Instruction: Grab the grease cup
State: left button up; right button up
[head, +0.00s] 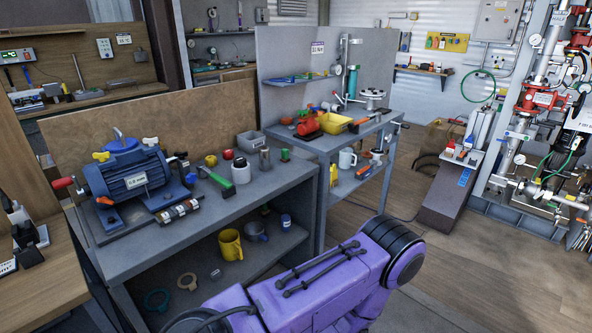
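No object is clearly readable as the grease cup from here. Small items stand on the grey workbench (215,208) right of a blue motor (130,180). They include a white jar with a dark top (240,173), a grey tapered cup (265,158), a red round piece (228,155), a yellow round piece (211,161) and a small green piece (285,155). I cannot tell which of these, if any, is the grease cup. Neither of my grippers is in view.
A yellow mug (230,244) and a blue-grey mug (255,231) sit on the lower shelf. A grey bin (251,142) stands at the bench's back. A second bench with a yellow tray (334,122) is behind. Wooden floor (400,205) is open at right. My purple link covers the bottom middle.

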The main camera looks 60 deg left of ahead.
aim_at(286, 220)
jog(key=u, duration=0.45)
jog(key=i, duration=0.8)
jog(key=u, duration=1.2)
jog(key=i, duration=0.35)
jog(key=u, duration=0.25)
